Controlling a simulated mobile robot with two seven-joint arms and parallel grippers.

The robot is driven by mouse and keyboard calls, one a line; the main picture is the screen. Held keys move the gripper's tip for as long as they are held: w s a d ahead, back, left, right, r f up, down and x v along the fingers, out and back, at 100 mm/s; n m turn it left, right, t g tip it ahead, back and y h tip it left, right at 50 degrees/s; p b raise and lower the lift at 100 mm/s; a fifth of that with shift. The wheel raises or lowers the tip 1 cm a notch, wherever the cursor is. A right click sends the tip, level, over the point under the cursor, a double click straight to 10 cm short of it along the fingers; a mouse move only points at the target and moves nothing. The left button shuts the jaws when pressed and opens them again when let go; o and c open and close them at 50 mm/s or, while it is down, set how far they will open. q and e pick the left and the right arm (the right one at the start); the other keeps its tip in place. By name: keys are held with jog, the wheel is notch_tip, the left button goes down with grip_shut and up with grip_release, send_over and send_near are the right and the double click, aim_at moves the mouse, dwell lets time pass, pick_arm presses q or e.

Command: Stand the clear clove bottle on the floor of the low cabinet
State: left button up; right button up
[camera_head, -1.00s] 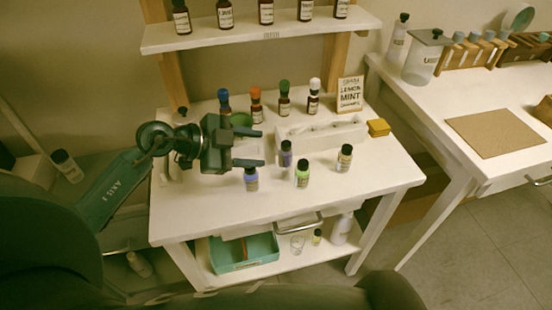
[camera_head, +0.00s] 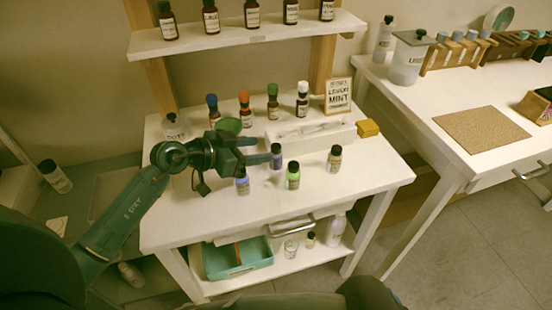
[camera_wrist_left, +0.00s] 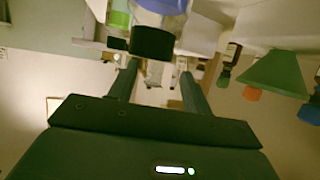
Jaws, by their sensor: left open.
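Four small clear-sided bottles stand on the white table: a dark purple one (camera_head: 277,158), a blue one (camera_head: 242,185), a green one (camera_head: 293,178) and a pale yellow one (camera_head: 333,160). Their labels are too small to read, so I cannot tell which is clove. My left gripper (camera_head: 272,152) is open, its fingertips at the dark purple bottle. In the left wrist view, a black-capped bottle with blue-purple liquid (camera_wrist_left: 165,8) appears upside down just beyond the open fingers (camera_wrist_left: 158,88). The low cabinet (camera_head: 105,200) appears to be the grey-green unit at the left. My right gripper is out of view.
Bottles with blue, orange, green and white caps (camera_head: 303,100) stand behind, beside a sign (camera_head: 338,96). A green funnel (camera_head: 229,125) is near my gripper. A white rack (camera_head: 310,137) and yellow block (camera_head: 368,128) stand right. A teal bin (camera_head: 238,270) sits on the lower shelf.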

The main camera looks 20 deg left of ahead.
aim_at(274, 147)
pick_arm(q)
jog(key=x, duration=0.4)
jog(key=shift+w+f+b, duration=0.2)
jog(key=shift+w+b, duration=0.15)
jog(key=shift+w, duration=0.1)
jog(key=shift+c, duration=0.6)
grip_shut()
